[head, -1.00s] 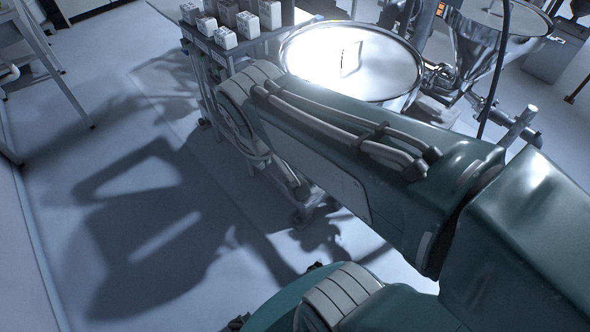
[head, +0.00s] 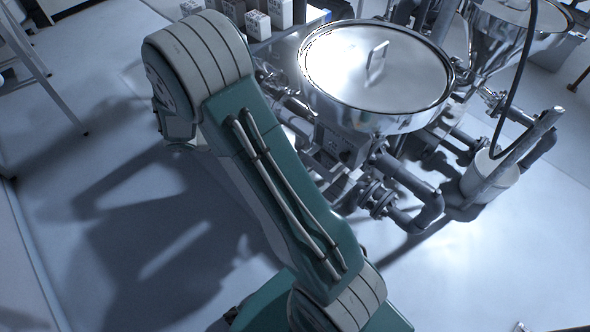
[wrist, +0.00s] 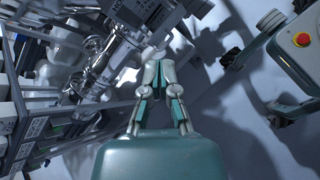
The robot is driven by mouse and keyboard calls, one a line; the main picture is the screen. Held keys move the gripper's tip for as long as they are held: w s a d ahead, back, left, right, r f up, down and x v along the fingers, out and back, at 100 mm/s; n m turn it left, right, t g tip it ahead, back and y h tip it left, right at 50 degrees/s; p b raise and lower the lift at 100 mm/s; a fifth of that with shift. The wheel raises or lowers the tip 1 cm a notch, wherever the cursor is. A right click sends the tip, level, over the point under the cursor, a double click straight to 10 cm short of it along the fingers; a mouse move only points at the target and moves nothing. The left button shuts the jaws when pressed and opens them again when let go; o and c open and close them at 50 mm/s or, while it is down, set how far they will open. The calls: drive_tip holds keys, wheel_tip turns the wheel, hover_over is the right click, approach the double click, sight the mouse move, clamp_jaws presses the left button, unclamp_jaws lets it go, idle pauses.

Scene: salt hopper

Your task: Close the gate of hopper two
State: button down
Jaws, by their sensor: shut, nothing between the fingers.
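A large round steel hopper (head: 430,118) with a flat handled lid (head: 340,75) stands at the upper middle of the head view. A second steel hopper (head: 487,45), funnel-shaped, stands behind it to the right. I cannot tell which is hopper two, and no gate can be made out clearly. My gripper (wrist: 157,60) shows in the wrist view, shut and empty, pointing towards metal pipework (wrist: 100,55) at the upper left. It looks apart from the pipework, but the gap is hard to judge.
Grey pipes and valves (head: 425,205) run below the large hopper. White boxes (head: 258,25) stand on a rack at its left. In the wrist view, a rack with labelled rails (wrist: 30,130) lies close on the left. Open floor (head: 500,270) shows at the lower right.

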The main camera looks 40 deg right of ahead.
wheel_tip(320, 180, down, 12)
drive_tip(key=w+d+n+h, duration=0.2)
drive_tip(key=n+h, duration=0.1)
drive_tip(key=n, duration=0.1)
drive_tip(key=n+t+h, duration=0.2)
drive_tip(key=n+t, duration=0.2)
drive_tip(key=n, duration=0.2)
approach(307, 160)
drive_tip(key=d+f, duration=0.2)
drive_tip(key=d, duration=0.1)
drive_tip(key=shift+d, duration=0.2)
drive_tip(key=x, duration=0.2)
drive_tip(key=r+x, duration=0.1)
drive_tip(key=x, duration=0.1)
drive_tip(key=shift+d, duration=0.4)
drive_tip(key=shift+w+a, duration=0.1)
drive_tip(key=shift+a, duration=0.1)
drive_tip(key=v, duration=1.3)
drive_tip(key=shift+a+f, duration=0.25)
drive_tip(key=shift+a, duration=0.15)
